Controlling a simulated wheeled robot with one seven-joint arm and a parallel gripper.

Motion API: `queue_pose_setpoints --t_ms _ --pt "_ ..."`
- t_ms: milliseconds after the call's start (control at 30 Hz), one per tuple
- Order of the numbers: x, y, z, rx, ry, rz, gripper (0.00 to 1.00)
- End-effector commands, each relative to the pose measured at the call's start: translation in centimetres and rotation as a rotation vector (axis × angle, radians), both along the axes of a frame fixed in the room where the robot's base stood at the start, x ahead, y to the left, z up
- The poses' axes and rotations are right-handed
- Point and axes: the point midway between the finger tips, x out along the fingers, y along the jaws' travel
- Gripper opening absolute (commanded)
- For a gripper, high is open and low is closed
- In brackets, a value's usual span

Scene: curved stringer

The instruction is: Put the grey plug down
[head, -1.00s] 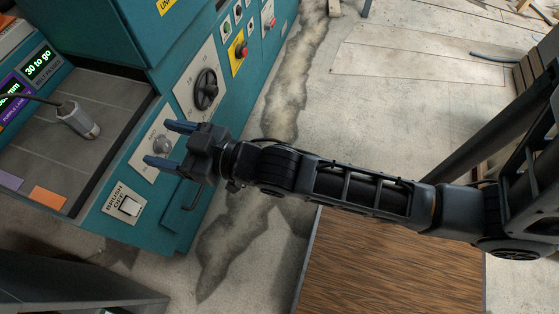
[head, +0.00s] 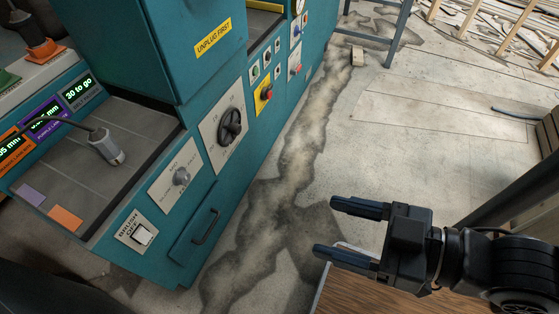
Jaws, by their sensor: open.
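The grey plug (head: 106,147) lies on the dark grey top (head: 72,186) of the teal machine, at the left of the head view. Its dark cord runs off from it to the left. My gripper (head: 328,228) is open and empty, well to the right of the plug and apart from it. Its two fingers point left, over the floor and the edge of a wooden board.
Stained concrete floor (head: 290,180) lies clear between machine and gripper. A wood-grain board (head: 370,295) is below my arm.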

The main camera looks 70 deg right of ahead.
Motion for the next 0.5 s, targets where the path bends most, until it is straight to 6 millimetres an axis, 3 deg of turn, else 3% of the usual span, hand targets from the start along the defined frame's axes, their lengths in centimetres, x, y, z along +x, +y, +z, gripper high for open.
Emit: queue_pose_setpoints --t_ms 267,367,500 --pt "0.8 0.1 -0.5 0.003 -0.012 0.000 0.69" --pt "2.3 0.3 -1.6 0.008 -0.031 0.002 0.69" --pt "6.0 0.8 -3.7 0.017 -0.066 0.006 0.69"
